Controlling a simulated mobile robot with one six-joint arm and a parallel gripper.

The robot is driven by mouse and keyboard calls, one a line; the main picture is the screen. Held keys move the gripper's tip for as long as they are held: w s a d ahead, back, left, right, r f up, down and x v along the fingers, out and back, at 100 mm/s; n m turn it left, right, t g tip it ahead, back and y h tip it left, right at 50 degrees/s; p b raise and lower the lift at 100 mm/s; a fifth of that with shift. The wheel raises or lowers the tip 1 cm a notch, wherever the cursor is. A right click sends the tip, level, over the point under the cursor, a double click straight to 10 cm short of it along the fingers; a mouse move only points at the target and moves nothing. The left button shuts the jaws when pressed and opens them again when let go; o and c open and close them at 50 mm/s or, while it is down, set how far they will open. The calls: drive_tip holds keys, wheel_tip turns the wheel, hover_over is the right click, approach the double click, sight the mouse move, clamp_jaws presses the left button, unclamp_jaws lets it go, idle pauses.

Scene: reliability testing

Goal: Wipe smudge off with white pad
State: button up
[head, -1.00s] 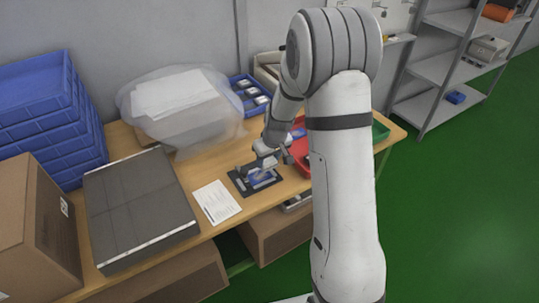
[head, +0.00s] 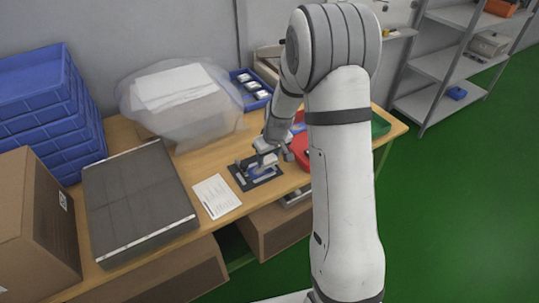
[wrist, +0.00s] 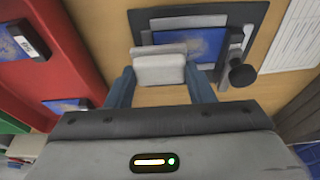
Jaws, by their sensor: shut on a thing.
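My gripper (wrist: 159,72) is shut on the white pad (wrist: 159,62), which sits between its two blue fingers. In the head view my gripper (head: 264,160) is over the small fixture on the table. The pad lies over the near left part of a blue plate (wrist: 204,42) in a grey frame; I cannot tell if it touches the plate. The plate has a mottled surface, and I cannot make out a distinct smudge. A black knob (wrist: 241,74) stands at the fixture's right side. The fixture rests on a dark mat (wrist: 254,13).
A red bin (wrist: 68,45) with blue pieces stands left of the fixture in the wrist view. A white printed sheet (head: 217,196) lies beside the mat. A large grey box (head: 138,205), a plastic-wrapped box (head: 185,115) and blue crates (head: 40,110) crowd the table (head: 207,163).

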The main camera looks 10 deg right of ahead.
drive_tip(key=shift+f+b, duration=0.75)
drive_tip(key=shift+f, duration=0.05)
drive_tip(key=shift+a, duration=0.1)
